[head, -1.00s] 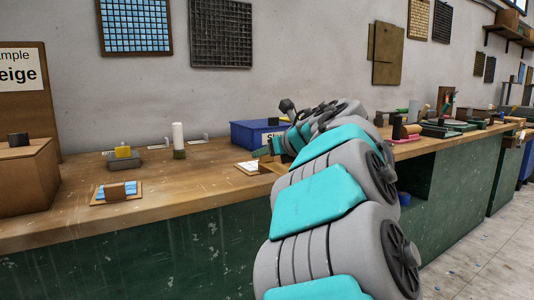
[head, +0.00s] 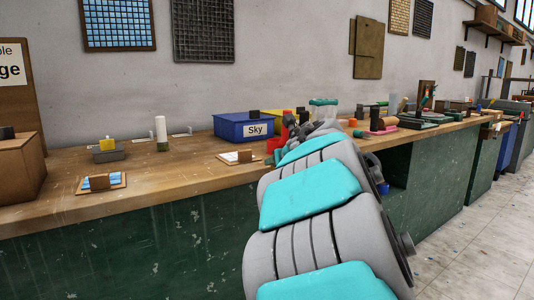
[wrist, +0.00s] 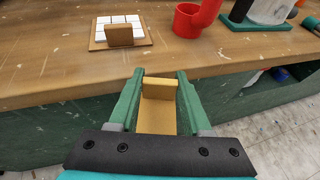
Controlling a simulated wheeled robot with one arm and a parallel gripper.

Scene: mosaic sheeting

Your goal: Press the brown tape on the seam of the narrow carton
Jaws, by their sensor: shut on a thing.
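My gripper (wrist: 158,86) shows in the wrist view with its two green fingers closed on a flat tan-brown strip (wrist: 156,118) with an upright tab, which looks like the brown tape. It is held near the bench's front edge, apart from the things on the bench. In the head view my arm hides the gripper and the strip. A brown box (head: 20,172) with a dark block on top stands at the far left of the head view. I cannot tell whether it is the narrow carton, and no seam can be made out.
A blue box (head: 232,126) labelled Sky stands at the back of the bench (head: 190,173). A board of white tiles with a brown tab (wrist: 98,44) lies left of my gripper. A red container (wrist: 188,20) stands beyond it. Bare wood lies between the left-hand things.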

